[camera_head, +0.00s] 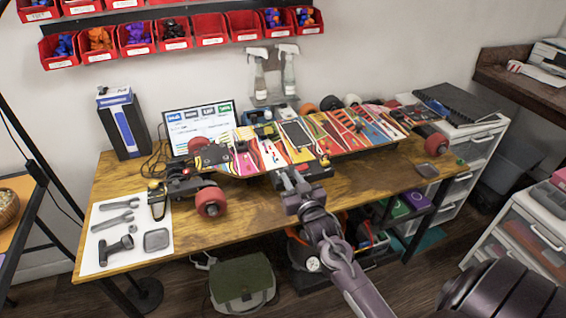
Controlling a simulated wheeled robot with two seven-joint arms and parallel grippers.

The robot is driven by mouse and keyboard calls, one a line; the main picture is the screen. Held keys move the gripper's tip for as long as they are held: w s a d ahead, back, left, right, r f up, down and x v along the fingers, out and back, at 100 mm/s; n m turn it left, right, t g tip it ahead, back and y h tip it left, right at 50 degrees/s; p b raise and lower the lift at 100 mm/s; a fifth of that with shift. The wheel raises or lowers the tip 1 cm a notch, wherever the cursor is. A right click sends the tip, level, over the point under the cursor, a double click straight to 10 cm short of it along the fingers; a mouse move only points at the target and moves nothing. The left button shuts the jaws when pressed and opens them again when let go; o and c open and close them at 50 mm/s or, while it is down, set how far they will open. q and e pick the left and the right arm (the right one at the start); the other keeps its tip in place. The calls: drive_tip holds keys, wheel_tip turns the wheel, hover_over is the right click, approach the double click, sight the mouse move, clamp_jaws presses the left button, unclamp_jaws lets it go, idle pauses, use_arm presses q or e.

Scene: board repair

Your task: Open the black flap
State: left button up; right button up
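A long skateboard (335,128) with a colourful striped deck and red wheels lies across the wooden workbench (240,222). A black part (318,170) shows at the board's front edge near its middle; it may be the black flap, but I cannot tell whether it is open. My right gripper (289,180) points at this black part from the front and overlaps it in the picture. I cannot tell whether they touch. The gripper's fingertips are small and dark against the black part, so their opening is unclear. My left gripper is not in view.
A white mat (107,256) with several grey tools lies at the bench's left end. A laptop (200,117) and a black-and-blue box (124,128) stand behind the board. Spray bottles (288,74) and red bins (210,30) are on the wall. The bench's front strip is mostly clear.

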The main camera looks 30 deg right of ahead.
sight(287, 170)
drive_tip(key=x, duration=0.7)
drive_tip(key=shift+p, duration=0.35)
drive_tip(key=shift+c, duration=0.3)
clamp_jaws()
